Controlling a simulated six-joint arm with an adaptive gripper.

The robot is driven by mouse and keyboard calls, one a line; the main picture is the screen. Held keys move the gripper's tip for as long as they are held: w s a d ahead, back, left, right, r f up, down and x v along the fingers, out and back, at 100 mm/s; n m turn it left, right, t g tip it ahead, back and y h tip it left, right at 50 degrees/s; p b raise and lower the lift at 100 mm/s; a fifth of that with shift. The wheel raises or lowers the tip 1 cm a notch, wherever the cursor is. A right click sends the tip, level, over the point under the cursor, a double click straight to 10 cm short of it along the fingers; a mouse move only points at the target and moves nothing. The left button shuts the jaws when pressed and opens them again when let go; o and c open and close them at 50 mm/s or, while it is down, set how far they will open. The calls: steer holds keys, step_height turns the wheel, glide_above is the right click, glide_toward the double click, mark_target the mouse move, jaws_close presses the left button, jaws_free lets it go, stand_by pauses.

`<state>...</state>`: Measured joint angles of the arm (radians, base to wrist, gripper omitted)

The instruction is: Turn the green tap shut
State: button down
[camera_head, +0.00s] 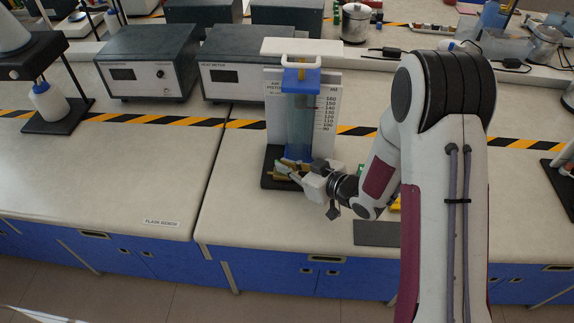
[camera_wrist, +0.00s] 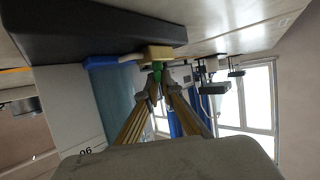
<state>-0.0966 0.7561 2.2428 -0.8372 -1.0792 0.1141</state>
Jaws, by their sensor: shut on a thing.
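The green tap (camera_wrist: 157,68) shows in the wrist view as a small green piece against a pale yellow block (camera_wrist: 157,52). My gripper (camera_wrist: 158,84) has its fingertips closed around the green piece, which is partly hidden between them. In the head view my gripper (camera_head: 286,169) is at the foot of the measuring column (camera_head: 299,118), just above its black base (camera_head: 270,182). The tap is hidden there by the fingers. The column is clear with blue ends and stands upright before a white scale board (camera_head: 327,112).
Two grey meter boxes (camera_head: 146,62) stand at the back left. A dark grey mat (camera_head: 377,233) lies right of the column near the front edge. A flask stand (camera_head: 50,105) is at far left. The bench left of the column is clear.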

steer(key=shift+s+a+r+m+t+h, duration=0.1)
steer(key=shift+a+m+t+h, duration=0.05)
steer(key=shift+m+t+h, duration=0.6)
steer(key=shift+s+a+f+m+t+h, duration=0.1)
steer(key=shift+m+t+h, duration=0.5)
steer(key=shift+m+h, duration=0.3)
steer(key=shift+s+a+r+m+t+h, duration=0.1)
steer(key=shift+a+m+t+h, duration=0.05)
steer(key=shift+m+t+h, duration=0.65)
steer(key=shift+a+m+t+h, duration=0.15)
steer(key=shift+m+t+h, duration=0.1)
steer(key=shift+m+h, duration=0.85)
steer(key=shift+a+m+t+h, duration=0.1)
steer(key=shift+m+t+h, duration=0.1)
steer(key=shift+m+h, duration=1.45)
steer(key=shift+h, duration=0.1)
steer(key=c, duration=2.5)
jaws_free()
steer(key=shift+s, duration=0.15)
steer(key=v, duration=1.1)
steer(key=shift+s+r, duration=0.2)
steer(key=shift+s, duration=0.1)
steer(key=shift+w+r, duration=0.1)
